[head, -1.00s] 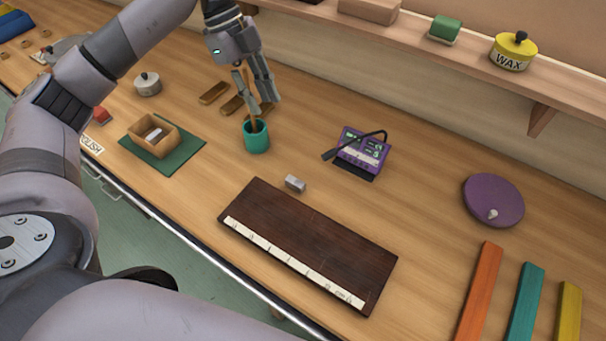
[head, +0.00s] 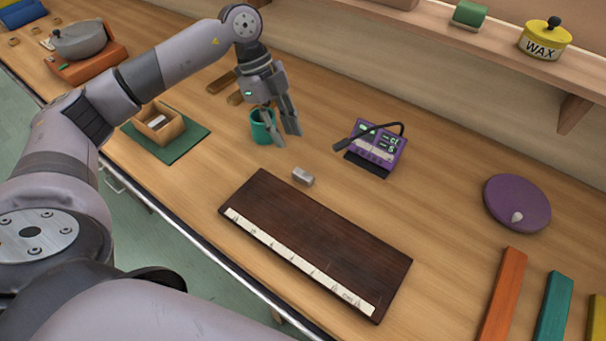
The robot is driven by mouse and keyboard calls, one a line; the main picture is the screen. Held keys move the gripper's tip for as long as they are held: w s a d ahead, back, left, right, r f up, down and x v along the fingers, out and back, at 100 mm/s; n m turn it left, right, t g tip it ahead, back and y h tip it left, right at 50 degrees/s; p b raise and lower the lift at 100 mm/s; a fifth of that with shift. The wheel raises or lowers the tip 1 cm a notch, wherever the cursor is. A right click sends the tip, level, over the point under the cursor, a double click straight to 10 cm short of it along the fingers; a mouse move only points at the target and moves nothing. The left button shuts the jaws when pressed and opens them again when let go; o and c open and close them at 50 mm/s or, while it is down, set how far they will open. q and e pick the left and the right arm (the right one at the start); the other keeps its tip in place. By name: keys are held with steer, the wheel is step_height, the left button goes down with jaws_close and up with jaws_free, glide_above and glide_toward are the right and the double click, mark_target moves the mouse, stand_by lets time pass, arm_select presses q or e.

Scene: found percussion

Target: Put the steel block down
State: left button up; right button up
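The steel block (head: 303,176), a small grey block, lies on the workbench just behind the back edge of a dark wooden board (head: 315,240) with a white marked strip along its front. My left gripper (head: 287,139) is above the bench, up and to the left of the block in the picture. Its fingers point down and stand apart, with nothing seen between them. It partly covers the teal cup (head: 262,127). My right gripper is not in view.
A purple meter (head: 377,146) with a black arm stands right of the block. A wooden box (head: 160,125) sits on a green mat (head: 190,143). A purple disc (head: 517,203) and coloured bars (head: 503,295) lie to the right. Bench between board and disc is clear.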

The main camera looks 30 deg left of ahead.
arm_select(q)
steer(key=p, duration=0.1)
glide_above(303, 174)
steer(key=a, duration=0.3)
steer(key=f, duration=0.5)
steer(key=shift+w+d+f, duration=0.15)
steer(key=shift+d+f, duration=0.05)
steer(key=shift+f, duration=0.1)
steer(key=shift+d+f+p, duration=0.2)
steer(key=shift+f+p, duration=0.05)
steer(key=shift+p, duration=0.05)
steer(key=p+x, duration=0.1)
steer(key=x, duration=0.2)
steer(key=shift+d+f, duration=0.15)
steer(key=shift+f, duration=0.15)
steer(key=shift+d+f, duration=0.1)
steer(key=shift+f, duration=0.35)
jaws_close()
